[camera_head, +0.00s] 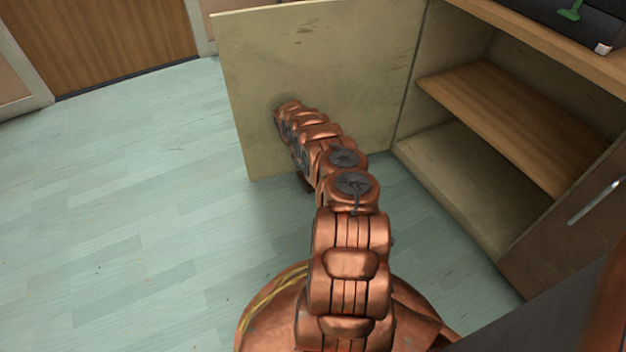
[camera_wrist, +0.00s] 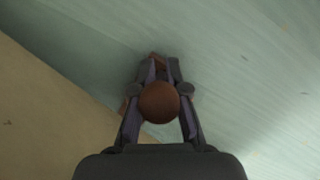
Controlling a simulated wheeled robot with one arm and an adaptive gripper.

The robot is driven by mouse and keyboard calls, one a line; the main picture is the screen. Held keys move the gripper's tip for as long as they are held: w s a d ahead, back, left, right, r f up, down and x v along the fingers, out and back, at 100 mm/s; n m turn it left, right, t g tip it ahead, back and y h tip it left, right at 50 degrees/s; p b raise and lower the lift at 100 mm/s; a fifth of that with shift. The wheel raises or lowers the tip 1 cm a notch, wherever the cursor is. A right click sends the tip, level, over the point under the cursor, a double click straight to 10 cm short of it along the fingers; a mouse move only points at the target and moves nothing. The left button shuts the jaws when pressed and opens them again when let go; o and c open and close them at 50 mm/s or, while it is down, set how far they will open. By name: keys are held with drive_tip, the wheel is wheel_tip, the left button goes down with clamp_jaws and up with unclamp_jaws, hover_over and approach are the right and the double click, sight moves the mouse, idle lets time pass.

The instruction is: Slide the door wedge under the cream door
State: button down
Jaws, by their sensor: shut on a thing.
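The cream door (camera_head: 330,75) is a cabinet door standing open over the floor; it also fills the lower left of the wrist view (camera_wrist: 45,115). My gripper (camera_wrist: 160,76) is shut on the door wedge, whose round brown knob (camera_wrist: 159,102) shows between the fingers. Small brown bits of the wedge show past the fingertips and left of the left finger, close to the door's edge. The rest of the wedge is hidden by the knob and fingers. Whether the wedge touches the door I cannot tell.
The open cabinet with a wooden shelf (camera_head: 520,115) stands at the right, under a counter with a dark case (camera_head: 560,18) on it. The pale green floor (camera_head: 120,210) is clear on the left. A brown wooden door (camera_head: 100,40) is at the back left.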

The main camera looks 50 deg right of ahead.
drive_tip(key=shift+w, duration=0.25)
idle(0.4)
drive_tip(key=c, duration=1.1)
unclamp_jaws()
drive_tip(key=v, duration=0.8)
drive_tip(key=shift+r, duration=0.1)
